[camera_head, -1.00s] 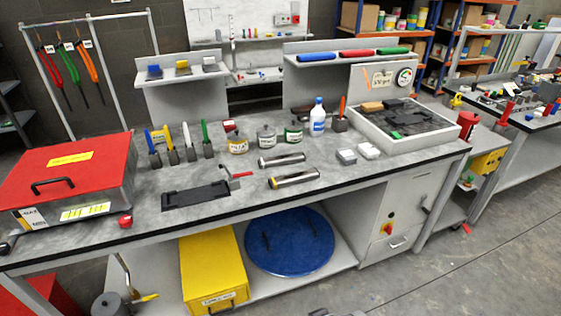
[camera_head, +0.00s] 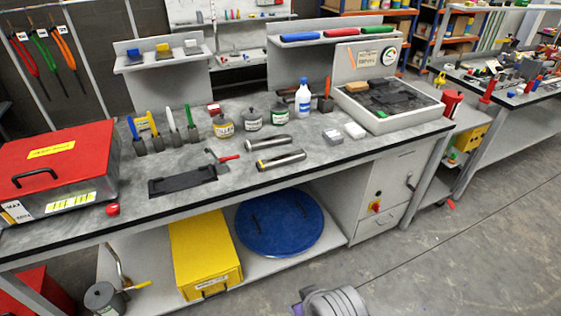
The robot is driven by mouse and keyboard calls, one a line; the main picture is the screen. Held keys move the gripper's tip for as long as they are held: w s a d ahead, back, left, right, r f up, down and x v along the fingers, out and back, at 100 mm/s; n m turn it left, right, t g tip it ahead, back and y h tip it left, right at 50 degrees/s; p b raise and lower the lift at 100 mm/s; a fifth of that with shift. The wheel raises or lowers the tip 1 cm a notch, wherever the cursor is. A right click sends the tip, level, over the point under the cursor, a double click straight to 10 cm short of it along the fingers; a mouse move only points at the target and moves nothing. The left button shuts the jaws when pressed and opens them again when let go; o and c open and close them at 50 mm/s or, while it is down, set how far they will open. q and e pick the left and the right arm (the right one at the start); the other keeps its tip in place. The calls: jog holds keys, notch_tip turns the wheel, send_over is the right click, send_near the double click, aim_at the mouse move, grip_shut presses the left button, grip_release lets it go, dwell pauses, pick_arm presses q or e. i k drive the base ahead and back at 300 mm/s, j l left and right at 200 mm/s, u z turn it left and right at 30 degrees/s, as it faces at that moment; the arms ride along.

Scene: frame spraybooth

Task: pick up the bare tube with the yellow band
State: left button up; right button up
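Two silvery tubes lie on the grey worktable. The nearer tube (camera_head: 281,160) lies aslant and shows a small yellowish band near its left end. The farther tube (camera_head: 268,142) lies just behind it, apart from it, and I see no clear yellow on it. Nothing touches either tube. No fingers of my left or right gripper show. Only a grey rounded part with a bit of purple, likely my own arm, shows at the bottom edge.
A black tray (camera_head: 183,180) and a red-handled tool (camera_head: 222,157) lie left of the tubes. Several jars and a white-blue bottle (camera_head: 303,97) stand behind. Grey and white blocks (camera_head: 333,136) sit to the right. The tabletop in front of the tubes is clear.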

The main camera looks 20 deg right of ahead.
aim_at(263, 165)
jog(key=i+l+u, duration=0.35)
jog(key=l, duration=0.6)
jog(key=l+u, duration=0.3)
jog(key=l, duration=0.6)
jog(key=l+u, duration=0.35)
jog(key=l, duration=0.7)
jog(key=i+j, duration=0.3)
jog(key=j, duration=0.25)
jog(key=u, duration=0.05)
